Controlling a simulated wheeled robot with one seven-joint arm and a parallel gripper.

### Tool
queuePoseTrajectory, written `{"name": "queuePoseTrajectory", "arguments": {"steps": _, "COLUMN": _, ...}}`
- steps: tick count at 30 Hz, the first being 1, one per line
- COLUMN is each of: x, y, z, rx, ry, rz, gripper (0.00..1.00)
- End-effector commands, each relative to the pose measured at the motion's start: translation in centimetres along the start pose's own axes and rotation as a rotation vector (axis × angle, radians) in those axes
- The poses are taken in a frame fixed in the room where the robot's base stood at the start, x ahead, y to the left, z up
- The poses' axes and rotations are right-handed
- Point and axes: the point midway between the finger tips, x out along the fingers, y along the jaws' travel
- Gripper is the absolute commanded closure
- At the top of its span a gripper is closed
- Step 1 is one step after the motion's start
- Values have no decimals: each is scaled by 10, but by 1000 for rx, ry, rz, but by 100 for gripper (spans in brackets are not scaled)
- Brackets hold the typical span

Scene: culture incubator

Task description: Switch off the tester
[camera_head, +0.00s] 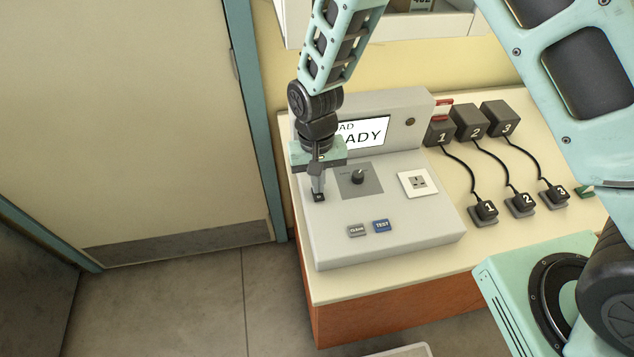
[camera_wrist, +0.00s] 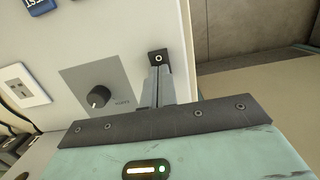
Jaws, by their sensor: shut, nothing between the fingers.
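The tester (camera_head: 390,238) is a light grey console on the table, with a lit screen (camera_head: 365,132) whose visible text ends in "ADY". A black rotary knob (camera_head: 358,177) sits on a darker grey plate, also seen in the wrist view (camera_wrist: 98,97). A small black square switch (camera_wrist: 158,58) lies at the panel's left side. My gripper (camera_head: 318,195) is shut and empty, pointing down with its fingertips at this switch. In the wrist view the fingertips (camera_wrist: 157,72) overlap the switch's near edge; I cannot tell whether they touch. The arm hides part of the screen.
A grey clear button (camera_head: 357,230) and a blue TEST button (camera_head: 382,226) sit at the panel's front. A white socket (camera_head: 418,182) is on its right. Numbered black adapters (camera_head: 470,121) with cables and plugs (camera_head: 520,203) stand right of the tester. A door (camera_head: 120,120) is at left.

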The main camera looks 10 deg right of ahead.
Motion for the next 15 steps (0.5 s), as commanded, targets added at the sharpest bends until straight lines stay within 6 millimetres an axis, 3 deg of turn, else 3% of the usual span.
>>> {"name": "queuePoseTrajectory", "arguments": {"steps": 15, "x": -87, "y": 5, "z": -2, "rx": -3, "ry": -2, "rz": -4, "gripper": 100}}
